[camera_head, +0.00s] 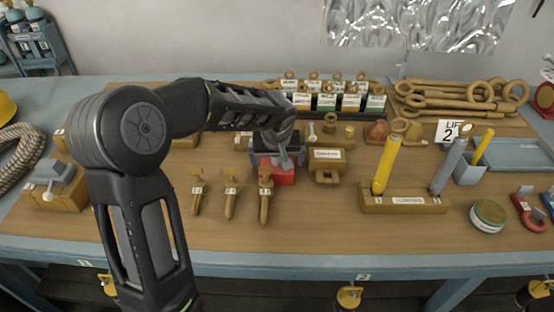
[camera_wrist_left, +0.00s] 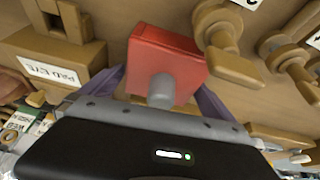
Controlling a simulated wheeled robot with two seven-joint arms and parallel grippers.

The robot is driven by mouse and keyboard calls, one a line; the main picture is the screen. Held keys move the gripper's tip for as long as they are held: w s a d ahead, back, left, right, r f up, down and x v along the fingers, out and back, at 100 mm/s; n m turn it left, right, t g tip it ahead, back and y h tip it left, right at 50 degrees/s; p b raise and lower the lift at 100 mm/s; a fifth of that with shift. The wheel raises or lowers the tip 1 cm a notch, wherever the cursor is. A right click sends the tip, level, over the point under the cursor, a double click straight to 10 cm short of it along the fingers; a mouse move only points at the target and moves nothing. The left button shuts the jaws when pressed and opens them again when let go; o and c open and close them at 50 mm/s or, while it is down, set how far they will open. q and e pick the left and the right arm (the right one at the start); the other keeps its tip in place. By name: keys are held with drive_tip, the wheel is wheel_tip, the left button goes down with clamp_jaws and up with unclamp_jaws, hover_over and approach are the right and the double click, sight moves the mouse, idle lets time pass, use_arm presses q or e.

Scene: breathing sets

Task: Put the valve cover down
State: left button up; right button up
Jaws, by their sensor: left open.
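The valve cover appears to be the red block with a grey round stub (camera_wrist_left: 170,55) in the left wrist view. In the head view its red part (camera_head: 284,177) shows on the wooden table, just below my left gripper (camera_head: 278,155). In the left wrist view the purple-grey fingers of my left gripper (camera_wrist_left: 162,92) are spread on either side of the block. The gripper is open; I cannot tell whether a finger touches the block. The gripper and wrist hide the block's rear part in the head view. My right gripper is not in view.
Several wooden valve-like pieces (camera_head: 231,197) lie left of the block. A labelled wooden holder (camera_head: 327,160) stands close on its right. A wooden stand (camera_head: 405,203) with a yellow and a grey rod is farther right. Labelled bottles stand behind. The front of the table (camera_head: 300,236) is clear.

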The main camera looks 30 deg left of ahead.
sight(277, 171)
use_arm(q)
drive_tip(key=shift+s+r, duration=0.1)
drive_tip(key=shift+r, duration=0.25)
drive_tip(key=b+v, duration=0.2)
drive_tip(key=v, duration=0.9)
drive_tip(key=shift+r, duration=0.2)
drive_tip(key=shift+s+d, duration=0.1)
drive_tip(key=shift+c, duration=0.2)
